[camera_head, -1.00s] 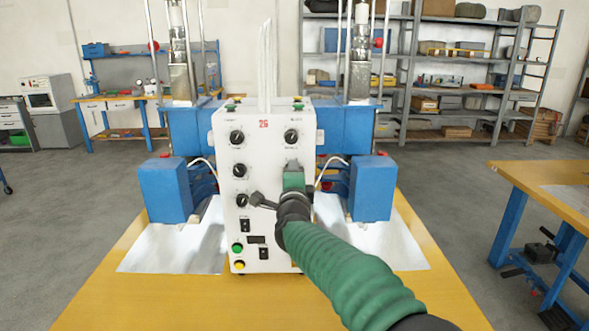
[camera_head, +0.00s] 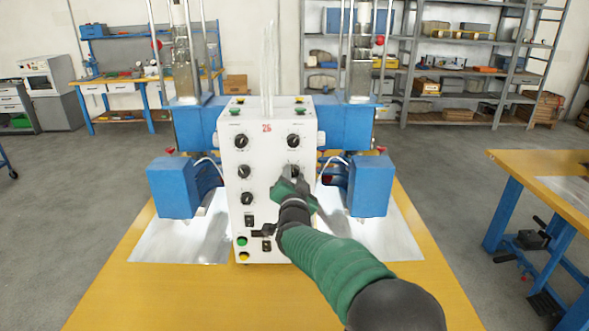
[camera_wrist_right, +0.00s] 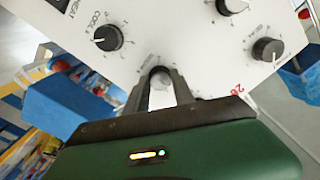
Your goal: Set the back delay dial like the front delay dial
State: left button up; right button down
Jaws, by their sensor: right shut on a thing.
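A white control panel (camera_head: 268,225) marked with a red 26 carries dark round dials in two columns. The left column has an upper dial (camera_head: 241,141), a middle dial (camera_head: 244,171) and a lower dial (camera_head: 247,198). The right column shows an upper dial (camera_head: 293,140) and, below it, a second dial (camera_head: 293,171). My right gripper (camera_head: 289,180) is shut on this second dial, whose round top shows between the fingers in the right wrist view (camera_wrist_right: 161,75). Its pointer is unclear. The delay labels are too small to read. My left gripper is out of view.
The wrist view shows a dial labelled COOL (camera_wrist_right: 107,38) close beside the held one. Green and yellow buttons (camera_head: 242,241) sit low on the panel. Blue blocks (camera_head: 173,187) flank it. A yellow table (camera_head: 110,290) lies in front.

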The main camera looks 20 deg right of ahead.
jog(key=shift+a+f+n+p, duration=0.1)
jog(key=shift+f+n+p, duration=0.15)
jog(key=shift+n+p, duration=0.95)
jog(key=shift+a+f+n+p, duration=0.15)
jog(key=shift+n+p, duration=0.5)
jog(key=shift+n, duration=1.05)
jog(key=shift+d+f, duration=0.1)
jog(key=c, duration=1.5)
grip_release()
jog(key=o, duration=0.4)
jog(key=shift+r, duration=0.25)
